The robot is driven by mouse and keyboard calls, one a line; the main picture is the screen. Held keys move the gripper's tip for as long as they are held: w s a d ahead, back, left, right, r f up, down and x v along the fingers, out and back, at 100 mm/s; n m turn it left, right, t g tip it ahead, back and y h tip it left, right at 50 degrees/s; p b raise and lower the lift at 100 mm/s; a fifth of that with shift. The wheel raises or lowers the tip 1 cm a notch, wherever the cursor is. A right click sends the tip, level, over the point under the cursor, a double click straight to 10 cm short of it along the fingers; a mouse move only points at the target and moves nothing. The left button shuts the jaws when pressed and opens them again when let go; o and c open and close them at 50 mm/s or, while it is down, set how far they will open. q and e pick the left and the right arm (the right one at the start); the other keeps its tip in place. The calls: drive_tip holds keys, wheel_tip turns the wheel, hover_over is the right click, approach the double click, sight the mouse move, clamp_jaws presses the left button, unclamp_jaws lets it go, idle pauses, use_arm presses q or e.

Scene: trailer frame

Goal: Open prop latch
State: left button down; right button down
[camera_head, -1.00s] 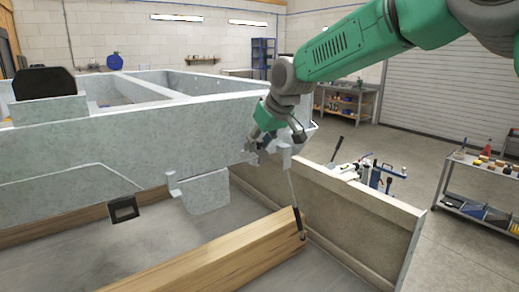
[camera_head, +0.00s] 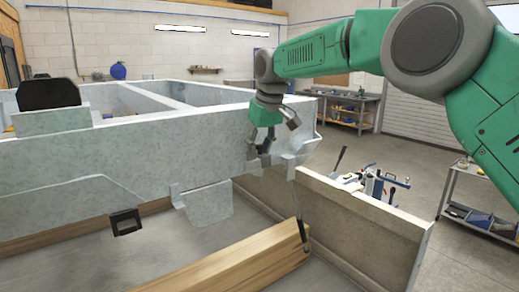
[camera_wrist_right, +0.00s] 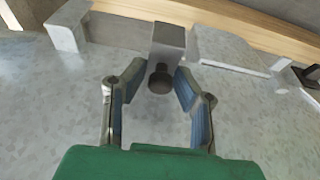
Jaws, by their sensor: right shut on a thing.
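My right gripper (camera_head: 262,150) is at the upper edge of the grey metal trailer frame (camera_head: 120,155), pointing down at a small grey bracket (camera_head: 284,166) near the frame's right end. In the right wrist view the fingers (camera_wrist_right: 159,76) sit on either side of a dark round knob (camera_wrist_right: 160,80) below the grey block (camera_wrist_right: 168,40), which I take as the latch. The gripper is shut on this knob, though the exact contact is hard to see. A thin prop rod (camera_head: 298,212) slopes down from the bracket to a wooden beam. My left gripper is not in view.
The wooden beam (camera_head: 230,262) and a tan side panel (camera_head: 365,225) lie below and right of the frame. A black square piece (camera_head: 126,222) is at the left.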

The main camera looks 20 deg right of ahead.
sight(266, 156)
drive_tip(key=shift+w+r, duration=0.2)
drive_tip(key=shift+r, duration=0.15)
drive_tip(key=c, duration=1.5)
unclamp_jaws()
drive_tip(key=shift+o, duration=0.3)
drive_tip(key=shift+w+f, duration=0.1)
drive_tip(key=shift+f, duration=0.1)
drive_tip(key=shift+r, duration=0.15)
drive_tip(key=v, duration=1.1)
drive_tip(key=shift+r, duration=0.25)
